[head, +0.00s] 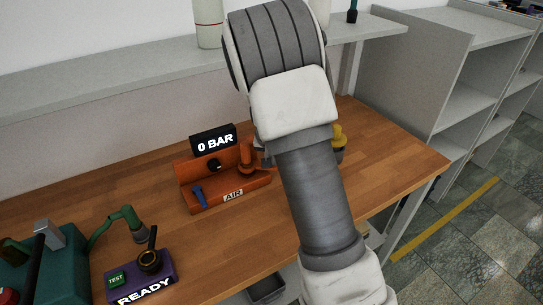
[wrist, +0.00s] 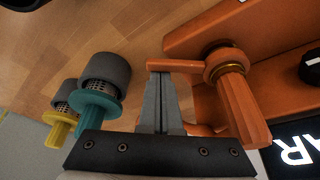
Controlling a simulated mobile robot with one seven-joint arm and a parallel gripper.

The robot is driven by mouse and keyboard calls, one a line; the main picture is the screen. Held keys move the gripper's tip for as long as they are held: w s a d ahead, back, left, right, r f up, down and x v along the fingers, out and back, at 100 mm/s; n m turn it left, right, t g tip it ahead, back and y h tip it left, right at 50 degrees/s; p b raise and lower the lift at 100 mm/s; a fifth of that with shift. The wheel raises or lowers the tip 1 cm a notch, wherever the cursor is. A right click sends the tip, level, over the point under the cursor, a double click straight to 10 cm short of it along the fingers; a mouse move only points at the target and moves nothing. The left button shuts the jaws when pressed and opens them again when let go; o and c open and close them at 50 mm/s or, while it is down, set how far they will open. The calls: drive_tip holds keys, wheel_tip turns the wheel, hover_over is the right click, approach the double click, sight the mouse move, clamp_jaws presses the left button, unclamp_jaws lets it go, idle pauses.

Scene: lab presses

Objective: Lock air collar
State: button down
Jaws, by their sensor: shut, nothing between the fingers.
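The orange air station (head: 232,195) sits on the wooden bench with an AIR label on its front. In the wrist view, the orange collar (wrist: 228,62) has a brass-coloured ring, and a thin tab (wrist: 178,66) sticks out to its left. My gripper (wrist: 160,78) is shut and empty, with its tips right by that tab; I cannot tell whether they touch it. A thick orange part (wrist: 243,112) of the collar lies to the right of the fingers. In the head view, the collar (head: 247,158) partly shows, and my arm hides most of the gripper.
A black display (head: 213,140) reads 0 BAR. The station has a blue lever (head: 199,195). Teal (wrist: 98,98) and yellow (wrist: 60,115) fittings stand left of my fingers. A purple READY box (head: 140,282) and a green machine (head: 45,265) are at lower left. A shelf (head: 120,75) runs behind.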

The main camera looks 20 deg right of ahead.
drive_tip(key=s+m+p, duration=0.1)
drive_tip(key=m, duration=0.1)
drive_tip(key=s+a+m+h+p, duration=0.1)
drive_tip(key=shift+s+a+r+m+g, duration=0.15)
drive_tip(key=shift+r+m+g, duration=0.05)
drive_tip(key=shift+m+g, duration=0.2)
drive_tip(key=m+p, duration=0.1)
drive_tip(key=s+a+m+p, duration=0.1)
drive_tip(key=shift+s+m+g, duration=0.15)
drive_tip(key=shift+m+g, duration=0.15)
drive_tip(key=shift+s+a+f+m+g+h+p, duration=0.1)
drive_tip(key=shift+s+a+m+g+h+p, duration=0.3)
drive_tip(key=shift+m, duration=0.4)
drive_tip(key=shift+w+f, duration=0.1)
drive_tip(key=shift+w, duration=0.1)
drive_tip(key=shift+w, duration=0.7)
